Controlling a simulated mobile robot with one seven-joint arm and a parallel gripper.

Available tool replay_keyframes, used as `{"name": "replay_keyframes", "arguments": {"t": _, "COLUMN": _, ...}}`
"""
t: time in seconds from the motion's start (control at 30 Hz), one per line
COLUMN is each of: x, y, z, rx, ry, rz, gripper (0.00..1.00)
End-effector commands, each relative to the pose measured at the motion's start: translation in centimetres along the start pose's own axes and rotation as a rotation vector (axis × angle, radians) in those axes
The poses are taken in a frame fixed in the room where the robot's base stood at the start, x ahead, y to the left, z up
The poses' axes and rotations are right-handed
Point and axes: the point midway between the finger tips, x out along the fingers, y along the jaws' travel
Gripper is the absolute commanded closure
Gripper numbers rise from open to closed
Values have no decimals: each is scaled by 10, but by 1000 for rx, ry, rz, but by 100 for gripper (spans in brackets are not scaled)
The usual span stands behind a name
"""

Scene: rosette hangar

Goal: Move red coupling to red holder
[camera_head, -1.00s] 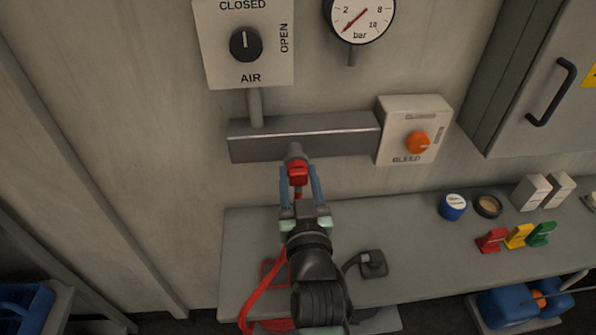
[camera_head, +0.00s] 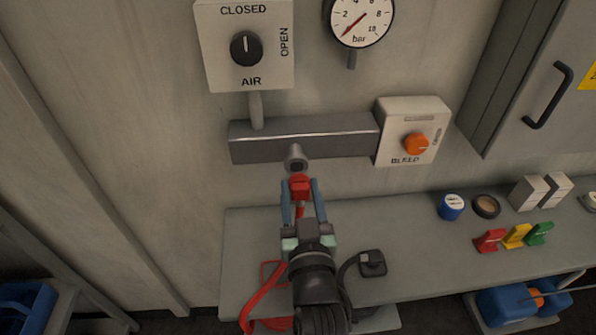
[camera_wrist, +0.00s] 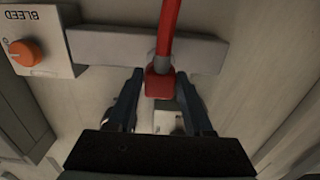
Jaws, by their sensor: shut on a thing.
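The red coupling (camera_head: 300,187) sits between the fingers of my gripper (camera_head: 302,192), which is shut on it. The coupling is just below and apart from the grey outlet (camera_head: 296,158) of the wall manifold. A red hose (camera_head: 262,298) hangs from it and curves down to the left past the bench's front. In the wrist view, the coupling (camera_wrist: 160,84) and the red hose (camera_wrist: 170,30) show between the dark fingers (camera_wrist: 158,92). The red holder (camera_head: 490,240) stands on the bench to the right, left of the yellow holder (camera_head: 517,236) and green holder (camera_head: 541,234).
The grey bench (camera_head: 410,255) is clear between my arm and the holders, apart from a black block (camera_head: 372,263) with a cable. A blue tape roll (camera_head: 452,207), a round tin (camera_head: 486,206) and white boxes (camera_head: 530,192) stand behind. The bleed box (camera_head: 405,113) juts from the wall.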

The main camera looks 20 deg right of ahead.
Motion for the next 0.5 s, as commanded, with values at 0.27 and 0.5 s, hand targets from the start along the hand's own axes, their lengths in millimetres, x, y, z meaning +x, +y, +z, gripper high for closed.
{"name": "replay_keyframes", "arguments": {"t": 0.27, "x": -11, "y": 0, "z": -1, "rx": 0, "ry": 1, "rz": 0, "gripper": 100}}
{"name": "replay_keyframes", "arguments": {"t": 0.5, "x": -21, "y": 0, "z": -1, "rx": 1, "ry": 2, "rz": 0, "gripper": 100}}
